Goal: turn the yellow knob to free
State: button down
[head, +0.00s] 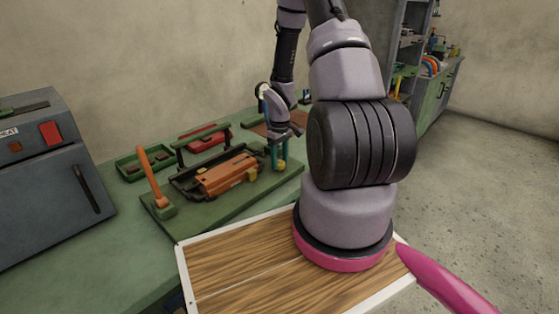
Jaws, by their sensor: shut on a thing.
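The yellow knob (282,164) shows as a small yellow patch at the right end of a machine with rollers (225,172) on a green base plate. My gripper (277,160) reaches down from above with its teal fingers at the knob and is shut on it. The fingers and wrist hide most of the knob, and its setting cannot be read. A second small yellow part (252,174) sits on the orange body of the machine, left of my gripper. An orange lever (151,172) stands upright at the machine's left end.
A dark grey box with a red button (50,133) stands at the left on the green bench (110,245). A green tray (143,165) and a red item (205,138) lie behind the machine. A shelf (410,50) stands at the back right. Bare bench lies front left.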

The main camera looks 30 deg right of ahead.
aim_at(279, 162)
dwell(0.3)
jog(key=shift+c, duration=1.4)
grip_release()
jog(key=shift+r, duration=0.15)
notch_tip(279, 162, up, 11)
jog(key=shift+f, duration=0.2)
